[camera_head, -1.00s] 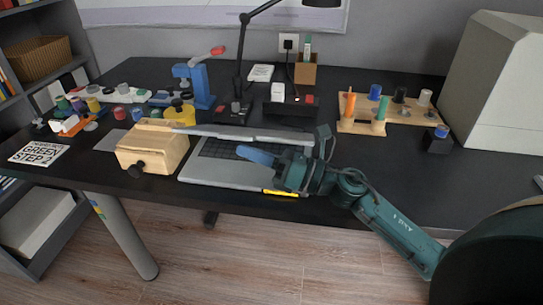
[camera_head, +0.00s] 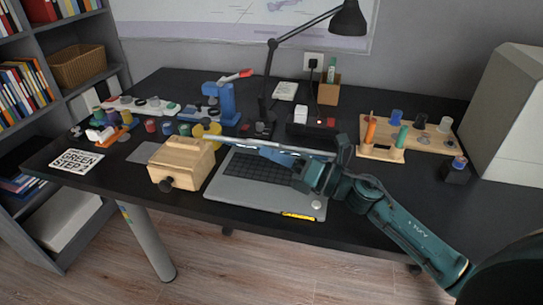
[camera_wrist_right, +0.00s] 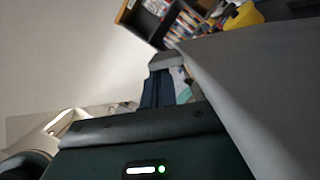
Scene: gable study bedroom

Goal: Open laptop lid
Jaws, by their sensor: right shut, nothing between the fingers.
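The silver laptop (camera_head: 232,190) lies on the black desk with its keyboard showing. Its lid (camera_head: 222,141) stands raised at the back and appears almost edge-on as a thin strip. My right gripper (camera_head: 266,153) reaches in from the right, over the far part of the keyboard, close to the lid. Its blue fingers are shut with nothing between them; the head view does not show clearly whether they touch the lid. In the right wrist view, the shut fingers (camera_wrist_right: 162,88) are beside a large grey panel (camera_wrist_right: 255,85) that looks like the lid. My left gripper is not in view.
A wooden box with a dark knob (camera_head: 180,163) stands just left of the laptop. A desk lamp (camera_head: 348,20) and a blue clamp-like tool (camera_head: 228,103) stand behind. A wooden peg stand (camera_head: 378,152) and a dark block (camera_head: 455,173) are at right.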

